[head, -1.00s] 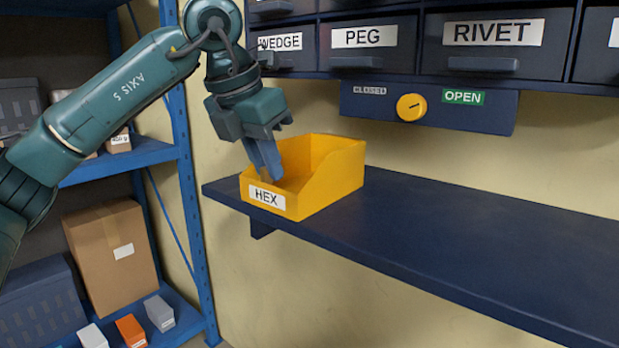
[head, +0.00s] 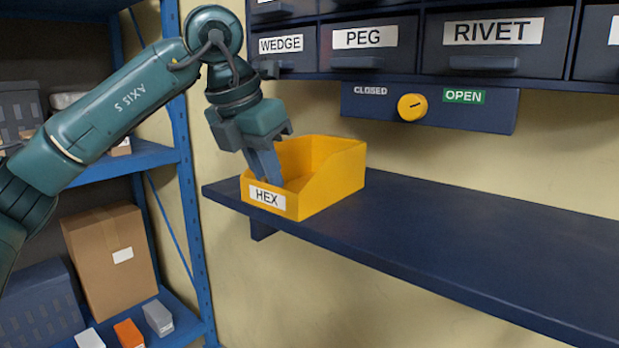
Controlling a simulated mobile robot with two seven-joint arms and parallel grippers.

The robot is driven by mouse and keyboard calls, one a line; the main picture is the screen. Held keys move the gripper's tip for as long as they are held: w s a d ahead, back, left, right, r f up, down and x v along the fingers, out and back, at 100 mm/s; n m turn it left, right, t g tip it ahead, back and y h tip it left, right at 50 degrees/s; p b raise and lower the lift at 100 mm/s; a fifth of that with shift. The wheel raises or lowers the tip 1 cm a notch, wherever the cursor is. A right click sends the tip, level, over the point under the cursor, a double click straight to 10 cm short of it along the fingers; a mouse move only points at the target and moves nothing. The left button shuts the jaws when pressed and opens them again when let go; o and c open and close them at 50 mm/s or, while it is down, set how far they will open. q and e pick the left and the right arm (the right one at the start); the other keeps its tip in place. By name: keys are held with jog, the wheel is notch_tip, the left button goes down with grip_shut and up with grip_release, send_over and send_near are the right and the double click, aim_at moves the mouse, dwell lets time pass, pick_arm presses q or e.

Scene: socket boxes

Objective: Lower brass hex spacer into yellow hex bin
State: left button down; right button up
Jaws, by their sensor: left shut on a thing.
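The yellow bin (head: 335,185) labelled HEX stands at the left end of the dark blue shelf. My left gripper (head: 271,180) points down into the bin, its blue-grey fingertips below the level of the rim, behind the front wall. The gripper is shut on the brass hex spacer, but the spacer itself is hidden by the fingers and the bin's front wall. I cannot tell whether it touches the bin floor. My right gripper is not in view.
The dark blue shelf (head: 430,235) is clear to the right of the bin. Above it hang labelled drawers (head: 372,42) and a panel with a yellow knob (head: 411,107) between CLOSED and OPEN. A blue rack (head: 190,200) with boxes stands at the left.

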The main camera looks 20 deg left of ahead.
pick_arm(q)
jog(key=shift+s+f+b, duration=0.1)
jog(key=shift+f+b, duration=0.4)
jog(key=shift+f, duration=0.2)
jog(key=c, duration=1.3)
grip_release()
